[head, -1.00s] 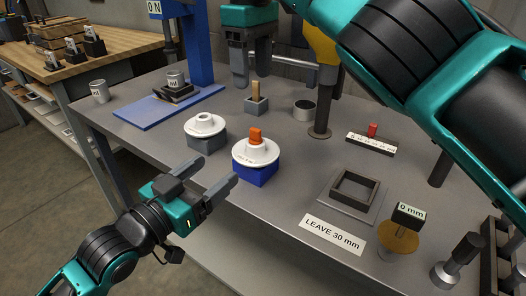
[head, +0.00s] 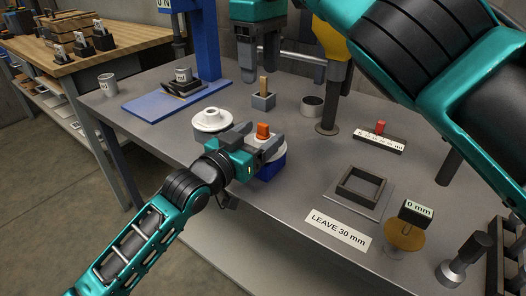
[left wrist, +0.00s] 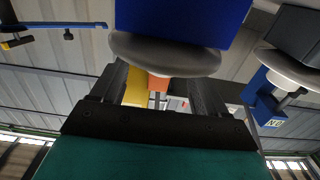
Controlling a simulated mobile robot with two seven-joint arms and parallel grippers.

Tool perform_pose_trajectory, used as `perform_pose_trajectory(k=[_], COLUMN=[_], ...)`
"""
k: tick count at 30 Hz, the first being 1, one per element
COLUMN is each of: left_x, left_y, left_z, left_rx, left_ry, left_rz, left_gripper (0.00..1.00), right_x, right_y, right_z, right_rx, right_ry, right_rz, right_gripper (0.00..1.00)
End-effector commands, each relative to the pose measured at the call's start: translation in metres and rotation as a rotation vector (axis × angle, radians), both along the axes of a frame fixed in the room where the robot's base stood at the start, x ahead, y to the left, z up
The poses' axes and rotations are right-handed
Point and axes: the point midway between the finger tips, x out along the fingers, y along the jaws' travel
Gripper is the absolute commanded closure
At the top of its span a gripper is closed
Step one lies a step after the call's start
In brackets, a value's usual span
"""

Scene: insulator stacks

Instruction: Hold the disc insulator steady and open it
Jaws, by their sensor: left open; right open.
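A white disc insulator (head: 281,154) with an orange piece (head: 263,131) on top sits on a blue block (head: 272,169). My left gripper (head: 265,137) is open at this disc, its fingers on either side of the orange piece; contact is unclear. The left wrist view shows the disc (left wrist: 165,55), blue block (left wrist: 185,18) and orange piece (left wrist: 158,83) upside down, the orange piece between the spread fingers. My right gripper (head: 259,68) is open and empty, above the table's back.
A grey holder with a wooden peg (head: 263,100) and a dark cup (head: 311,106) stand behind. A yellow-topped post (head: 329,115) rises behind right. A square frame (head: 359,187), a "LEAVE 30 mm" sign (head: 339,231) and a "0 mm" gauge (head: 404,236) lie right. A blue press plate (head: 175,102) is left.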

Motion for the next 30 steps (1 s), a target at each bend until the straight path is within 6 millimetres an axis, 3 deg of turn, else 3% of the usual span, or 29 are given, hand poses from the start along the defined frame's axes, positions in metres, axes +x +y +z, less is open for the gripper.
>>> perform_pose_trajectory(k=[5,27,30], left_x=[-0.0001,-0.0004,-0.0004], left_y=[-0.0001,0.0002,0.0002], left_z=[0.0002,0.0001,0.0001], left_rx=[-0.001,-0.001,-0.001], left_ry=[-0.001,-0.001,0.000], left_rz=[0.000,0.000,0.000], left_gripper=[0.26,0.95,1.00], right_x=[-0.0001,0.0000,0.0000], right_y=[0.0001,0.0000,0.0000], right_z=[0.0000,0.0000,0.0000], right_rx=[0.000,0.000,0.000], right_ry=[0.000,0.000,0.000], right_rz=[0.000,0.000,0.000], right_gripper=[0.41,0.41,0.41])
